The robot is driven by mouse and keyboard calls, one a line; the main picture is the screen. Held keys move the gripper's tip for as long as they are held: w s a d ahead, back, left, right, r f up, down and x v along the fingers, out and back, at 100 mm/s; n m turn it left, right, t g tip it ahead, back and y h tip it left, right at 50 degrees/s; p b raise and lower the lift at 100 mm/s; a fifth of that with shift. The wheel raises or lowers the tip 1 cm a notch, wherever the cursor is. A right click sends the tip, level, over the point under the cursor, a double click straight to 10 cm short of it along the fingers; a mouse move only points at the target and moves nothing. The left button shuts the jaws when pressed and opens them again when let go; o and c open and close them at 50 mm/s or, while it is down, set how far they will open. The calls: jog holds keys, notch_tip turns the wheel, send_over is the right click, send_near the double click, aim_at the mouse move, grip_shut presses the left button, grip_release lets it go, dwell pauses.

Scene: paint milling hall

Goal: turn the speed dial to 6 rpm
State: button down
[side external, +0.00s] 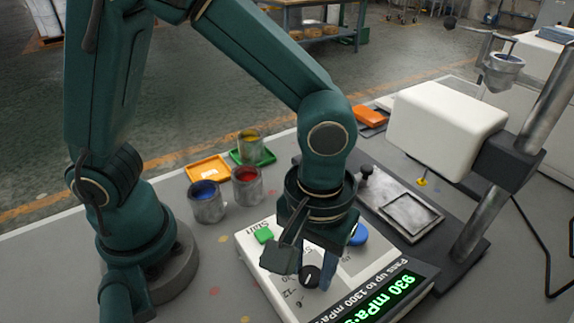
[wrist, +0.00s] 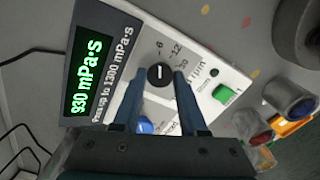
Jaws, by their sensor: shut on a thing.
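The speed dial (wrist: 159,76) is a round black knob with a white line, on a white control panel (side external: 262,255). In the wrist view the labels 6, 12 and 30 lie above and right of it. The white line runs nearly upright there, its upper end roughly toward the 6. The dial also shows in the side view (side external: 309,278), low on the panel. My gripper (wrist: 160,80) points down at the panel, one finger on each side of the dial, shut on it. The fingers and jaw (side external: 311,262) partly hide the panel in the side view.
The display (wrist: 88,75) reads 930 mPa·s in green. A green Start button (wrist: 225,93) and a blue button (wrist: 145,125) are near the dial. Paint cans, one blue (side external: 206,200) and one red (side external: 247,186), stand behind left. A white-headed stand (side external: 445,125) rises at right.

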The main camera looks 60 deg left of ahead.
aim_at(311, 274)
dwell(0.3)
jog(key=shift+c, duration=2.3)
grip_release()
jog(key=shift+r, duration=2.55)
jog(key=shift+w+a+r, duration=0.1)
jog(key=shift+w+a, duration=0.05)
jog(key=s+a+r+m+t, duration=0.1)
jog(key=a+r+m+t, duration=0.1)
jog(key=a, duration=0.5)
jog(key=s+a+r+m+t, duration=0.1)
jog(key=a+r+m+t, duration=0.1)
jog(key=a, duration=0.4)
jog(key=shift+s+a+r+m+t, duration=0.3)
jog(key=shift+s+a+r+t, duration=0.1)
jog(key=shift+t, duration=0.4)
